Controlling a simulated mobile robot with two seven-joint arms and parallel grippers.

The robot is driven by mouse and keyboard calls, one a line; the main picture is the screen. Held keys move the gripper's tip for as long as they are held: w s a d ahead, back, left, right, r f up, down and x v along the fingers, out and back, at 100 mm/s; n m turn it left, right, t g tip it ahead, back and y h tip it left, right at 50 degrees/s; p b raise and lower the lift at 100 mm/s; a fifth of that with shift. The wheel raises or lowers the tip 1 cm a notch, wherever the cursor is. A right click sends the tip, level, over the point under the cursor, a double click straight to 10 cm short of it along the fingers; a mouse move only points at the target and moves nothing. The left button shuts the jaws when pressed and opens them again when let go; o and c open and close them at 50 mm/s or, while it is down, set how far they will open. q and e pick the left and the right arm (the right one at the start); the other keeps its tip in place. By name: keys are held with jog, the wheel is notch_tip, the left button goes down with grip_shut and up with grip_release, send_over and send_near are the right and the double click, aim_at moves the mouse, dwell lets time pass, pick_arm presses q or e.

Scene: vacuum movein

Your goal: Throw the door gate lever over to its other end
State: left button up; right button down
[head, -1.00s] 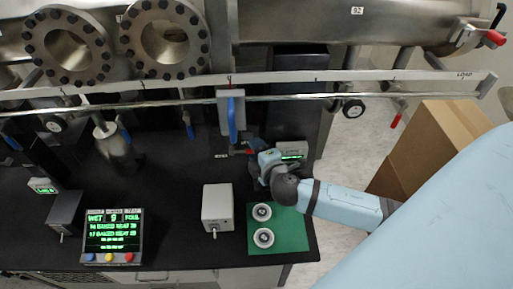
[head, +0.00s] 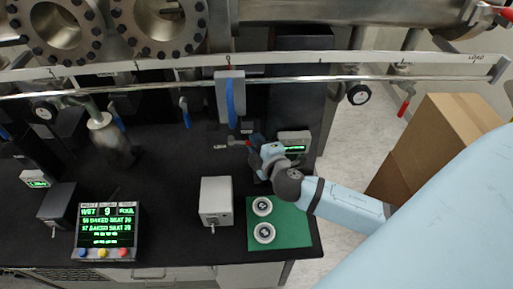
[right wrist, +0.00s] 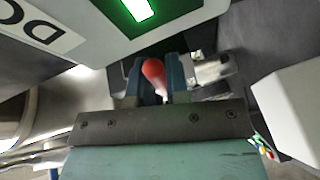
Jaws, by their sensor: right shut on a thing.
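The door gate lever has a red handle (head: 239,143) and sits on the dark bench below the blue-handled valve. In the right wrist view its red grip (right wrist: 154,76) lies between the two finger pads. My right gripper (head: 253,146) reaches it from the right and is shut on it; it also shows in the right wrist view (right wrist: 154,85). A metal bracket (right wrist: 209,71) shows beside the fingers. The fingers hide part of the lever, and its exact angle is hard to tell. My left gripper is not in view.
A box with a green display (head: 294,142) stands close to the right of my gripper. A grey switch box (head: 215,200) and a green mat (head: 283,237) with two round pieces lie nearer. A horizontal steel rail (head: 290,82) crosses above the bench.

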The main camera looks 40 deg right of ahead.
jog(key=f+m+b, duration=0.1)
jog(key=b, duration=0.2)
jog(key=f+m+t+b, duration=0.1)
jog(key=m+b, duration=0.1)
jog(key=b, duration=0.2)
jog(key=a+f+m+t+b, duration=0.1)
jog(key=b, duration=0.2)
jog(key=shift+w+m, duration=0.3)
jog(key=shift+m, duration=0.1)
jog(key=c, duration=1.1)
grip_release()
